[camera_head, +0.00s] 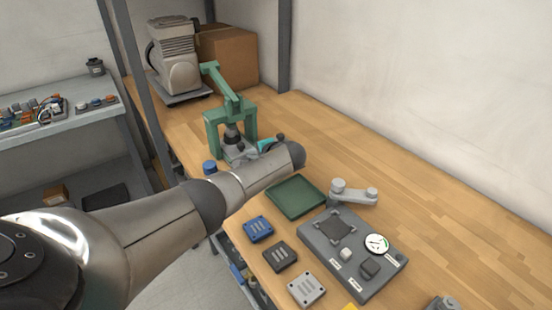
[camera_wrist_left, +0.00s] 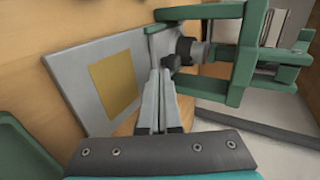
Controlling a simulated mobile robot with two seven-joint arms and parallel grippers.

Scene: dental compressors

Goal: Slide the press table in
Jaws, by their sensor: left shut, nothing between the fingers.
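The green press (camera_head: 232,112) stands on the wooden bench with its lever arm raised toward the back left. Its frame and dark ram show in the wrist view (camera_wrist_left: 250,50). The press table, a flat grey plate with a yellow-brown square, lies in the wrist view (camera_wrist_left: 64,62), mostly to the left of the press frame. My left gripper (camera_wrist_left: 160,78) is shut and empty, its fingertips close to the plate's edge beside the ram. I cannot tell whether they touch it. In the head view my left wrist hides most of the gripper and plate. My right gripper is not in view.
A green tray (camera_head: 295,197) and a grey panel with a dial (camera_head: 350,270) lie nearer on the bench. Blue, black and grey blocks sit along its front edge. A grey compressor (camera_head: 175,60) and a cardboard box (camera_head: 228,55) stand behind the press.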

